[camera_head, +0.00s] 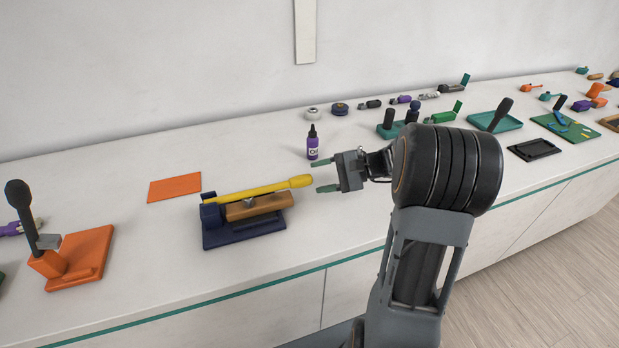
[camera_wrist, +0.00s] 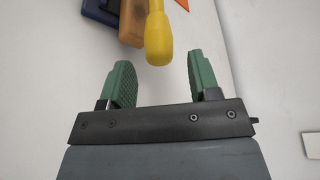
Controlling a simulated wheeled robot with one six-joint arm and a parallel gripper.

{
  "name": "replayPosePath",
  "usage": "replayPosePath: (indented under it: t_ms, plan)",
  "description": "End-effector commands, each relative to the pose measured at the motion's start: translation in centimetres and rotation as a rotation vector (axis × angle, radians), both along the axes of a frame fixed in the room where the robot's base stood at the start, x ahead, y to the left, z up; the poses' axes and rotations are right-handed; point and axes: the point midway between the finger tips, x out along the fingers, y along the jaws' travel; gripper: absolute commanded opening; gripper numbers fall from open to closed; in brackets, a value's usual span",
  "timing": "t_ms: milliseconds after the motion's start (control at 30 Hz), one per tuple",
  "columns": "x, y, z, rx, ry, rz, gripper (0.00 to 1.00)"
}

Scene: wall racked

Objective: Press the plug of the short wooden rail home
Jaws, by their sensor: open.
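A short wooden rail (camera_head: 258,206) sits on a dark blue base (camera_head: 240,234) on the counter. A yellow lever (camera_head: 255,190) with a thicker rounded end lies nearly level above the rail, its left end at a blue upright. My gripper (camera_head: 320,177) is open and empty, just right of the lever's rounded end and apart from it. In the wrist view the yellow end (camera_wrist: 158,42) shows ahead, between the lines of the two green fingers (camera_wrist: 160,82), with the wooden rail (camera_wrist: 132,22) at its left. I cannot make out the plug itself.
A purple bottle (camera_head: 312,146) stands behind my gripper. An orange sheet (camera_head: 174,188) lies behind the blue base, and an orange stand (camera_head: 82,257) with a black-topped lever is at the left. Several small fixtures line the back right. The front counter is clear.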

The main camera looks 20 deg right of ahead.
Motion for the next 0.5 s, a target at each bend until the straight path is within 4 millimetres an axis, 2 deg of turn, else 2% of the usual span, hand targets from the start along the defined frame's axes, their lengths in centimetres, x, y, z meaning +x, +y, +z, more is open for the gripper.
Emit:
replayPosePath:
  t_ms: [200,500]
  plan:
    - [0.7,2.4,-0.6,0.000,0.001,0.003,0.56]
    - [0.9,3.3,-0.9,0.000,0.001,0.001,0.56]
